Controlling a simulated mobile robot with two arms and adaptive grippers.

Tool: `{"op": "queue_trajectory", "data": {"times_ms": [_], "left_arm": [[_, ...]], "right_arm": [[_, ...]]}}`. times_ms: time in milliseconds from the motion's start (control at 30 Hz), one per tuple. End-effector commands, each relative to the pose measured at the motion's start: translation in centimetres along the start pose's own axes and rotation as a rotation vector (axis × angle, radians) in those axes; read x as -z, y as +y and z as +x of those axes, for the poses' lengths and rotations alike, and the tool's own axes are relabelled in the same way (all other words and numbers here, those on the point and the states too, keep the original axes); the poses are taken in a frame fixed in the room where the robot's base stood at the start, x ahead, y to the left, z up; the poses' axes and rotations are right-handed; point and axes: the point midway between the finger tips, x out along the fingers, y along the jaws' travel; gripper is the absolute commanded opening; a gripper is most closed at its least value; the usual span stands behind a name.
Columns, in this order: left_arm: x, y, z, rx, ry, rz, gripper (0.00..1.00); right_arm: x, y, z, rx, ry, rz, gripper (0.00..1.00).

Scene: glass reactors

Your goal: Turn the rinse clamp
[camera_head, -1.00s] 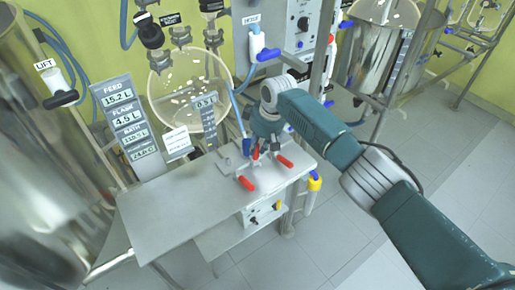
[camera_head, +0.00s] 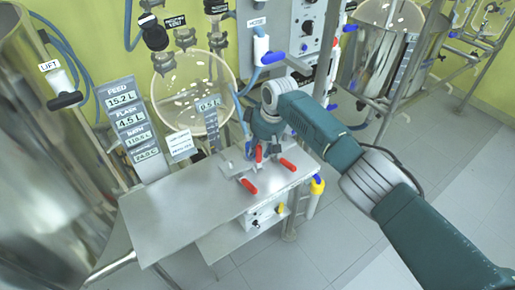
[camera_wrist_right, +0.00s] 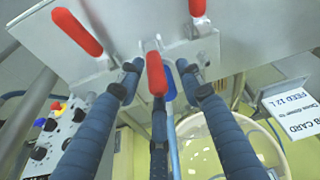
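Several red-handled clamps stand at the right end of the metal table: a front one (camera_head: 249,187), a right one (camera_head: 288,164) and a middle one (camera_head: 258,153). I cannot tell by label which is the rinse clamp. My right gripper (camera_head: 258,144) is over the middle handle and partly hidden by its own wrist. In the right wrist view its dark blue fingers (camera_wrist_right: 160,85) are spread, with the middle red handle (camera_wrist_right: 155,74) between them. No finger clearly presses on it. The other two red handles (camera_wrist_right: 77,31) (camera_wrist_right: 198,8) lie outside the fingers. My left gripper is not in view.
The table (camera_head: 165,217) is bare on its left. A round glass vessel (camera_head: 190,90) with pale pieces stands behind it, beside a readout panel (camera_head: 133,125). A blue hose (camera_wrist_right: 174,145) runs close to the fingers. A vertical post (camera_head: 326,60) stands behind my right arm.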

Motion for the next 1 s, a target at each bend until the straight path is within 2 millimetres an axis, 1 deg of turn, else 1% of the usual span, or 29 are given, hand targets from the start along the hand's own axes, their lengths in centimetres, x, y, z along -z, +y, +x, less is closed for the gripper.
{"op": "queue_trajectory", "data": {"times_ms": [67,167,267,367,500,600,700,833,1000], "left_arm": [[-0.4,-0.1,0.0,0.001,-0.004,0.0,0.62],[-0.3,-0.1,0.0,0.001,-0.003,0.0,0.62],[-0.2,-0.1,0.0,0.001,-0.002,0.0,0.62],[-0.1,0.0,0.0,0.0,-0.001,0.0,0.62],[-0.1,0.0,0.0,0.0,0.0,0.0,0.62],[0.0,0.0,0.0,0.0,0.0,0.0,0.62],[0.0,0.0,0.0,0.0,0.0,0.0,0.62],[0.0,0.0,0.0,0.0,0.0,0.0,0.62],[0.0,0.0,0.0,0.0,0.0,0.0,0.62]], "right_arm": [[0.0,0.1,-0.1,-0.001,-0.001,0.0,0.36],[0.0,0.1,-0.6,-0.001,-0.001,0.0,0.36],[0.1,0.1,-1.8,-0.001,0.001,-0.002,0.36],[0.1,0.1,-3.7,-0.003,0.003,-0.003,0.36],[0.1,0.1,-6.9,-0.002,0.004,-0.003,0.36],[0.1,0.0,-8.9,-0.001,0.003,-0.002,0.36],[0.1,-0.1,-10.4,0.0,0.002,-0.002,0.36],[0.1,-0.1,-11.6,0.0,0.002,-0.001,0.36],[0.1,-0.1,-12.0,0.0,0.0,-0.001,0.36]]}}
